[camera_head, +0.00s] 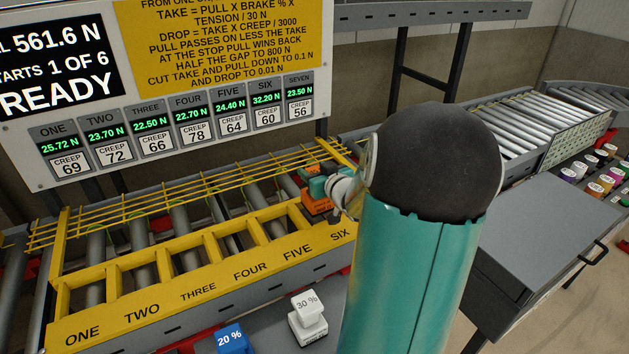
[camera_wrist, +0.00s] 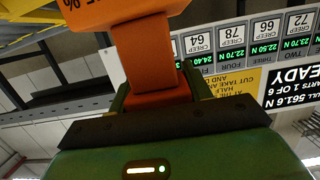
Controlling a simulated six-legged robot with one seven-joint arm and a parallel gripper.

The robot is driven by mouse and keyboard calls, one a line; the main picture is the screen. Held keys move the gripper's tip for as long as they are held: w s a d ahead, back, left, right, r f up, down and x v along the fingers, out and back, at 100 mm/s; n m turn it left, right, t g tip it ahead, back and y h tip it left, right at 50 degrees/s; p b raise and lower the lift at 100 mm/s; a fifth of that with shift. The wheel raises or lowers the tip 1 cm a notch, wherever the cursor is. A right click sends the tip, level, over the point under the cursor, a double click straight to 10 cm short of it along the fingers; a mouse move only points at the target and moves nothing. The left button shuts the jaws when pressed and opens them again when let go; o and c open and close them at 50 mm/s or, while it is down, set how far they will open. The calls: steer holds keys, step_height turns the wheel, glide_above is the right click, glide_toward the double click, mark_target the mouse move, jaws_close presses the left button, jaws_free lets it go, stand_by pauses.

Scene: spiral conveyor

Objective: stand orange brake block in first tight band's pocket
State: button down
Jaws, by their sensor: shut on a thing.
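The orange brake block (camera_head: 316,203) is at the SIX end of the yellow rack, partly hidden by my arm; I cannot tell whether it is in a pocket or above it. My gripper (camera_head: 322,184) is shut on it. In the wrist view the orange block (camera_wrist: 150,55) shows its stem between the green fingers, with a partly cut-off percent label. The yellow rack (camera_head: 195,292) has open pockets lettered ONE to SIX; ONE to FOUR look empty. The board (camera_head: 170,128) gives each band's tension: ONE 25.72 N, SIX 32.20 N highest, the others between 22.50 and 24.40 N.
A blue 20 % block (camera_head: 232,340) and a white 30 % block (camera_head: 308,318) stand in front of the rack. Yellow rails (camera_head: 170,190) run behind it over rollers. A grey cabinet (camera_head: 545,235) and coloured pots (camera_head: 595,188) are at right. The display reads 561.6 N, READY.

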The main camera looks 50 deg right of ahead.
steer(key=shift+w+d+f, duration=0.1)
steer(key=shift+d+f, duration=0.1)
steer(key=shift+f, duration=1.45)
steer(key=shift+f, duration=0.1)
steer(key=c, duration=0.6)
jaws_free()
steer(key=shift+f, duration=0.15)
steer(key=shift+c, duration=0.2)
steer(key=shift+s+r, duration=0.2)
steer(key=shift+s, duration=0.1)
steer(key=v, duration=1.1)
steer(key=shift+s+a, duration=0.15)
steer(key=shift+s, duration=0.05)
steer(key=shift+r, duration=0.1)
